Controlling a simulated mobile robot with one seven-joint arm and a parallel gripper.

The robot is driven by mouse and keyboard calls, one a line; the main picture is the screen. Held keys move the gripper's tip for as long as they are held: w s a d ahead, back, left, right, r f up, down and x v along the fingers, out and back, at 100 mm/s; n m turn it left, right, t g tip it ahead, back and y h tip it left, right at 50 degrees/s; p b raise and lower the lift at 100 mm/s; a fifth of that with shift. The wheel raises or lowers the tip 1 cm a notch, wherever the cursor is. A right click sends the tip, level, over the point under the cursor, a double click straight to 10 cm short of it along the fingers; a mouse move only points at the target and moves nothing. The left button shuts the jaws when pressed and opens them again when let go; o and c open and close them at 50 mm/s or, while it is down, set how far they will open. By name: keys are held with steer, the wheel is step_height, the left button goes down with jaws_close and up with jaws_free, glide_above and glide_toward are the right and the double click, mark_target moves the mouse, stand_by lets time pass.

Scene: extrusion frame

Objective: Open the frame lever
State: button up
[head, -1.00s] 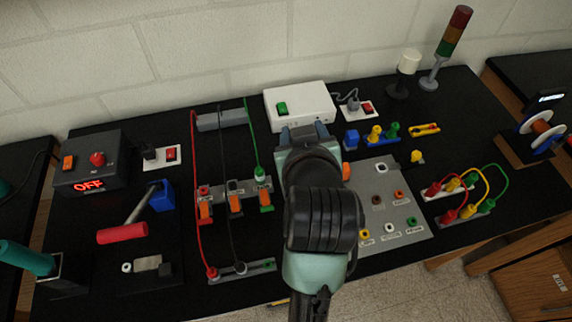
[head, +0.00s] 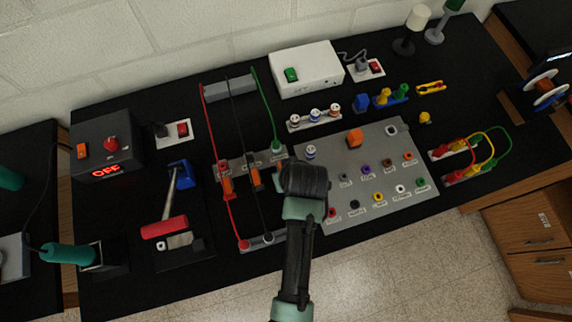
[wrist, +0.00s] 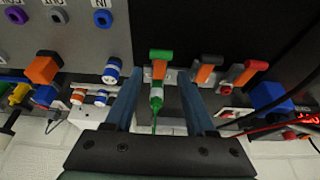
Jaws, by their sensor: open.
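No label shows which is the frame lever. In the wrist view my gripper (wrist: 161,74) is open, its two fingers on either side of the green-handled lever with gaps to both. I cannot tell whether it touches the lever. In the head view my arm hides my gripper and most of the green-handled lever.
A red-handled lever (head: 165,228) on a blue block lies to the left, beside a black OFF box (head: 107,146). Red, black and green cables run over the strip. A grey panel (head: 338,205) with sockets is right of my arm. A white box (head: 307,69) stands behind.

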steer(key=shift+x, duration=1.85)
steer(key=shift+w, duration=0.1)
jaws_close()
